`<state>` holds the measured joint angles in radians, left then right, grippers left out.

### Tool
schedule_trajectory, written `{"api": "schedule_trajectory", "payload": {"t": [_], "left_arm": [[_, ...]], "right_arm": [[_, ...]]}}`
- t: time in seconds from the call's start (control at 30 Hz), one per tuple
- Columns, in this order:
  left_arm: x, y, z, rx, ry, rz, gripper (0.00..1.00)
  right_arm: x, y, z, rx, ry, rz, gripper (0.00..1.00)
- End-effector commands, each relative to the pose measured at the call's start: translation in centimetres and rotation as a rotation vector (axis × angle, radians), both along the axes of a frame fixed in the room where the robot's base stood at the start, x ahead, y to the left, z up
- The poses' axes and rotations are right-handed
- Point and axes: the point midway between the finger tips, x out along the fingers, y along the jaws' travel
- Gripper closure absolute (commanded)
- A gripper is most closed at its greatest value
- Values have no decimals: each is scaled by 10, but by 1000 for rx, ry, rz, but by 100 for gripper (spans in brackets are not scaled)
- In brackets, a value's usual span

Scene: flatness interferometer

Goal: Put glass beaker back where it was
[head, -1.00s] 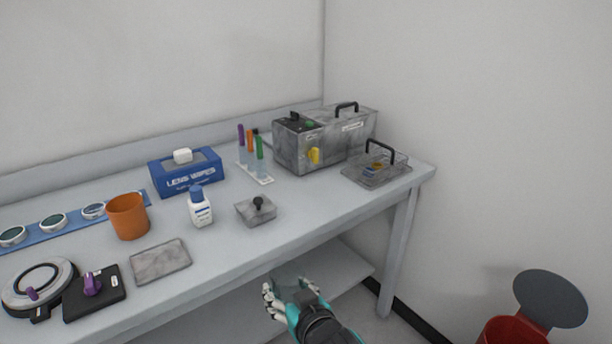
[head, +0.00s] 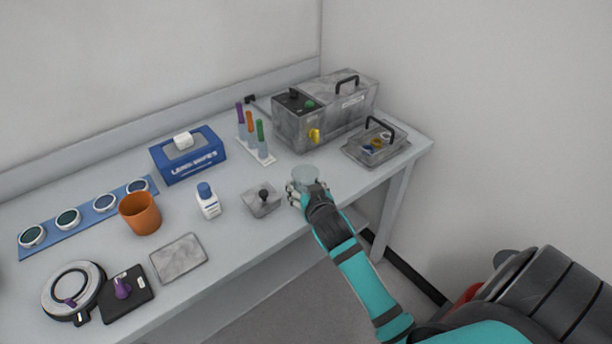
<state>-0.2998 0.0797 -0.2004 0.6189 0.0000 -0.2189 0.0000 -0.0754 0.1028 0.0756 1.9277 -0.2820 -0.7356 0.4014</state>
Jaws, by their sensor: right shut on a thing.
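The glass beaker (head: 306,173) is a small clear, pale vessel near the front edge of the bench, right of centre in the head view. My right gripper (head: 303,188) is shut on it, and the fingers hide its near lower side. I cannot tell whether the beaker touches the bench top or is held just above it. My left gripper is not in view.
A grey block with a black knob (head: 263,198) stands close to the left of my right gripper. Behind are a rack of colour-capped tubes (head: 262,152) and a grey instrument box (head: 325,115).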

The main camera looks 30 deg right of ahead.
Motion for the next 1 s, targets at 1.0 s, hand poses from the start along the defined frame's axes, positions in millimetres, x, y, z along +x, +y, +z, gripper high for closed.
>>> {"api": "schedule_trajectory", "payload": {"t": [1.0], "left_arm": [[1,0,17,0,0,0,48]], "right_arm": [[60,-41,-43,1,0,1,76]]}}
